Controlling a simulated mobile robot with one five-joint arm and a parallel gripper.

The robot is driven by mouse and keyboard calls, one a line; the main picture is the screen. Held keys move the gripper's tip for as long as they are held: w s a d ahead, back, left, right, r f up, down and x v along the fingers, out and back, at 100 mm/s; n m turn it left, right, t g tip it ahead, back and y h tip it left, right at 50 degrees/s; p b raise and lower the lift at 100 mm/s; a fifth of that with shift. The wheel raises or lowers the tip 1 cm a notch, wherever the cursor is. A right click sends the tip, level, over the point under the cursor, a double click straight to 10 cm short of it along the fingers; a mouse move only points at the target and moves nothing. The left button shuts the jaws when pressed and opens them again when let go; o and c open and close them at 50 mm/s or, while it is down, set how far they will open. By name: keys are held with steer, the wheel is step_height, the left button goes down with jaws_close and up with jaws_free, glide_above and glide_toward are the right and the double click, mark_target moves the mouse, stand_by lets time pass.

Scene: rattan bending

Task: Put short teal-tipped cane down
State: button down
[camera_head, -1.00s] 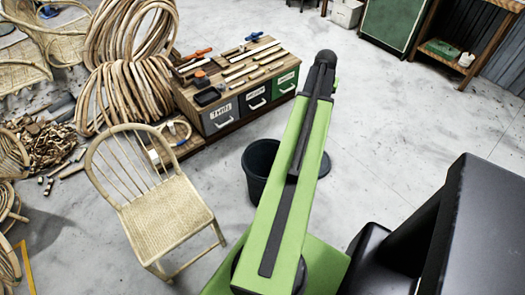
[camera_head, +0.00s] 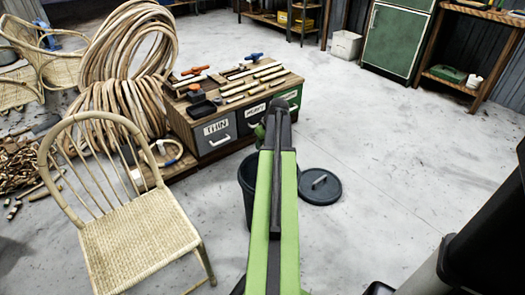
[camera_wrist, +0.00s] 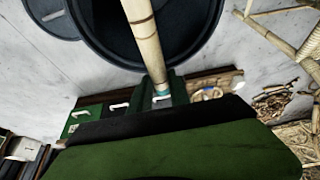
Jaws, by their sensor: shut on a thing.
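The short teal-tipped cane (camera_wrist: 147,40) is pale, jointed bamboo-like cane with a teal band near my gripper (camera_wrist: 162,88). In the wrist view my gripper is shut on it around the teal end, and the cane runs up out of the top of the picture. It passes in front of the black bin (camera_wrist: 190,45); I cannot tell whether it touches the bin. In the head view the bin (camera_head: 245,192) stands on the floor, partly hidden by my green arm. My gripper and the cane are not clearly visible there.
A wooden bench with labelled drawers (camera_head: 216,134) stands behind the bin, with cane pieces and clamps on top. A round dark lid (camera_head: 320,188) lies right of the bin. A woven chair (camera_head: 150,240) stands at left. Cane coils (camera_head: 115,110) are behind it.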

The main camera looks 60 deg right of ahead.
steer(key=shift+f, duration=0.1)
step_height(320, 180, down, 11)
steer(key=b, duration=1.1)
steer(key=c, duration=1.1)
jaws_free()
steer(key=shift+c, duration=0.2)
steer(key=shift+r, duration=0.2)
step_height(320, 180, up, 7)
steer(key=p, duration=0.7)
steer(key=shift+r, duration=0.2)
steer(key=shift+f, duration=0.25)
